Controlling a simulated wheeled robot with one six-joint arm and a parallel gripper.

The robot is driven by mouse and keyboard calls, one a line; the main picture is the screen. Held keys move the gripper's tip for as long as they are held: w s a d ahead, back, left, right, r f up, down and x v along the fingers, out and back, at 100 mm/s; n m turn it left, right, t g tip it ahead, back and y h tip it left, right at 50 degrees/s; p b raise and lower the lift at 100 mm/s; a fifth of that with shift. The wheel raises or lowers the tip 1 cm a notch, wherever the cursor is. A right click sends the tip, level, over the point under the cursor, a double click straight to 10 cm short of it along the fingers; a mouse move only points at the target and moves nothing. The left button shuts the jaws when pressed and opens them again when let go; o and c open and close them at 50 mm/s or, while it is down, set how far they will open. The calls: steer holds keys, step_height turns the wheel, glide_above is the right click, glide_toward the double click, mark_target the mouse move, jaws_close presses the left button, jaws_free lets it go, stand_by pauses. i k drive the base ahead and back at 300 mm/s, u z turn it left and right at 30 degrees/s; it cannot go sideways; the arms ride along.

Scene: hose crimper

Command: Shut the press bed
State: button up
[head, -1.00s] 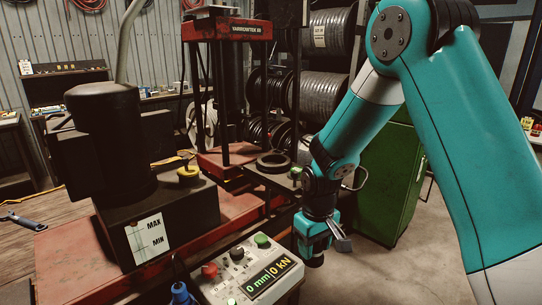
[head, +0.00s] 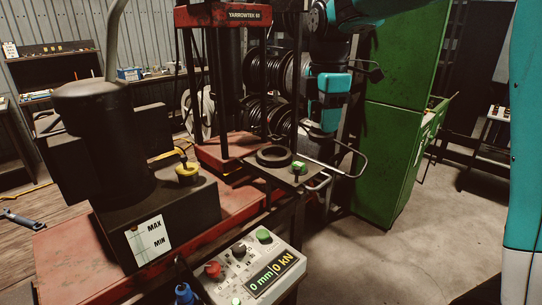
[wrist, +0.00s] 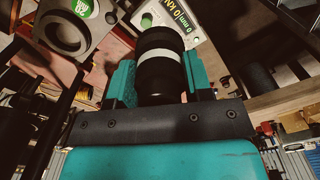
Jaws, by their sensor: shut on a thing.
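The press bed (head: 254,166) is a dark plate that sticks out from the front of the red press frame (head: 222,16). A black ring (head: 273,157) and a green label (head: 299,167) are on it, and a bent metal rod handle (head: 352,174) is at its right side. In the wrist view the bed (wrist: 95,20) shows at upper left with its ring and green label. My gripper (head: 324,122) is above and behind the bed's right end, apart from it. It is shut on a black cylinder with a pale band (wrist: 160,62).
A control box (head: 255,268) reading 0 mm and 0 kN stands in front. A black pump tank (head: 160,220) is at left. A green cabinet (head: 390,140) stands right of the bed, with hose reels (head: 275,115) behind. The floor at right is clear.

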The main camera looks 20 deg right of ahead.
mark_target(289, 161)
steer(key=i, duration=0.85)
